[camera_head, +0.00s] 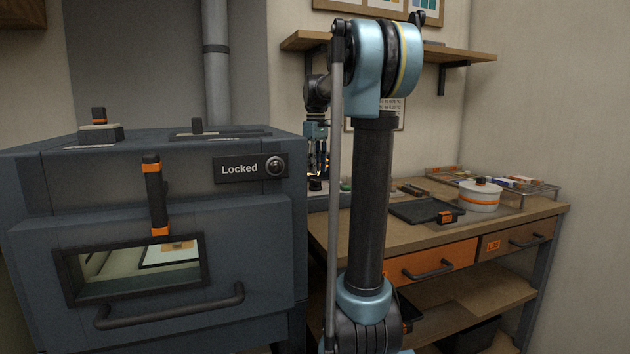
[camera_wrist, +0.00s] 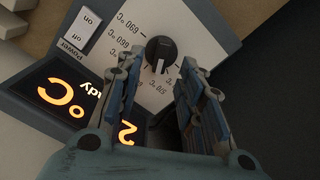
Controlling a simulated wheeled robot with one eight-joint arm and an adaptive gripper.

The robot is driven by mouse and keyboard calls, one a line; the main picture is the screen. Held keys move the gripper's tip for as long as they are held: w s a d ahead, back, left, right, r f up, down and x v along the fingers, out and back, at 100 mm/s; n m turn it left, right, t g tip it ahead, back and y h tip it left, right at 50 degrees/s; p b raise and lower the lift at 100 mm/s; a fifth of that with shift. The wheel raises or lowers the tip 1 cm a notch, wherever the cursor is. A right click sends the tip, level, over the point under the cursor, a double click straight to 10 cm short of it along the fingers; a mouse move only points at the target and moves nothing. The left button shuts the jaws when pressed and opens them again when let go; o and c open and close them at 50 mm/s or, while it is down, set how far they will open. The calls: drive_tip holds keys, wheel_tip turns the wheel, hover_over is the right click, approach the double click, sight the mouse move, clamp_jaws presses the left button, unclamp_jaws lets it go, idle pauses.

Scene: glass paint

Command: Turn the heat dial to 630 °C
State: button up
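The heat dial (camera_wrist: 160,53) is a round black knob on a pale, upside-down panel (camera_wrist: 195,32) in the wrist view. Its white mark points toward the bottom of the picture, near a partly hidden label that I cannot read surely. Labels resembling 690 °C and 660 °C are at its left. My gripper (camera_wrist: 161,62) is open, its two blue-grey fingers apart with the dial between or just beyond their tips; contact cannot be told. In the head view my gripper (camera_head: 318,160) points down at the control box, partly hidden by my arm.
An orange-lit display (camera_wrist: 85,105) and a white power switch (camera_wrist: 82,30) are beside the dial. A dark kiln (camera_head: 160,215) marked "Locked" stands left. The workbench (camera_head: 430,233) holds a black tray (camera_head: 425,210) and a white pot (camera_head: 480,198).

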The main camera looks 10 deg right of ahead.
sight(316, 185)
drive_tip(key=shift+f, duration=2.4)
drive_tip(key=shift+c, duration=0.6)
clamp_jaws()
